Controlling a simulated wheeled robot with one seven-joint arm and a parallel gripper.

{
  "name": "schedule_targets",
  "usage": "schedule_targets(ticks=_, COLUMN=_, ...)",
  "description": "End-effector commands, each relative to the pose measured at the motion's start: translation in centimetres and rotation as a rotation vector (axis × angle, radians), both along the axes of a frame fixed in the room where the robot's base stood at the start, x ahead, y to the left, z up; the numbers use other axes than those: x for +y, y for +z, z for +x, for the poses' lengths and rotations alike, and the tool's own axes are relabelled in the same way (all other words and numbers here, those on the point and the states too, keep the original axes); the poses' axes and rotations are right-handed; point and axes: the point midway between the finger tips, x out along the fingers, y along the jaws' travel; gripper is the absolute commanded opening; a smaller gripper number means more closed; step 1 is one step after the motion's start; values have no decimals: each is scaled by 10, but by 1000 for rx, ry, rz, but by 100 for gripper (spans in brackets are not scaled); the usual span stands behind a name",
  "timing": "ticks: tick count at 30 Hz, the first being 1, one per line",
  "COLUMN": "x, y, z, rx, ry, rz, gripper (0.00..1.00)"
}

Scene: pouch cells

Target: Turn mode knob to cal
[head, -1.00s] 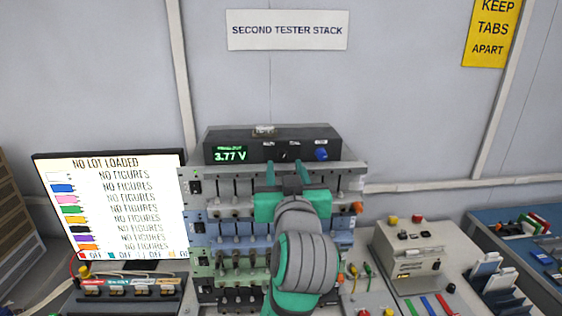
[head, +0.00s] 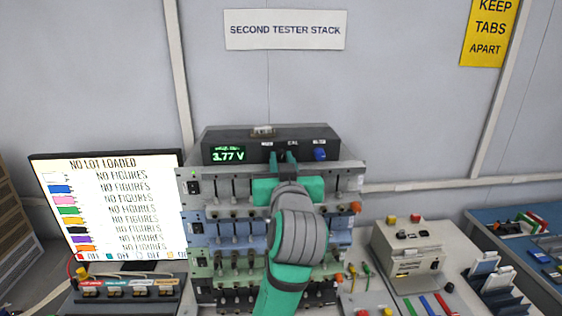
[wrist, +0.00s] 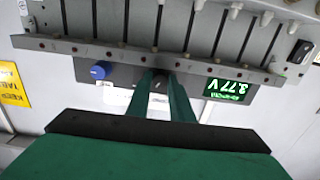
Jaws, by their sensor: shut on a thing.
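The small dark mode knob (wrist: 159,82) is on the front face of the black meter box (head: 240,137), between the green display and a blue knob. My gripper (head: 282,158) has come up to this face from below and is shut on the mode knob. The green fingers stand on either side of the knob and hide most of it in the head view. A small CAL label (head: 293,143) shows just above the fingers. The knob's pointer is too small to read. The display (head: 228,154) reads 3.77 V.
The blue knob (head: 320,154) is close to the right of my fingers. A rack with several rows of levers (head: 230,235) stands below the meter, its top rail close under my gripper. A monitor (head: 108,210) is at the left, a beige box (head: 407,248) at the right.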

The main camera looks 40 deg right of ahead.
Motion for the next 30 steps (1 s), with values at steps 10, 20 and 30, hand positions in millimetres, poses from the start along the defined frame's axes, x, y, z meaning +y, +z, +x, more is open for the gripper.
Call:
schedule_targets(ticks=10, x=1, y=0, z=0, rx=-116, ry=2, rz=189, gripper=0)
schedule_targets(ticks=20, x=0, y=0, z=0, rx=-134, ry=1, rz=216, gripper=0)
schedule_targets(ticks=30, x=1, y=0, z=1, rx=-132, ry=2, rz=216, gripper=39)
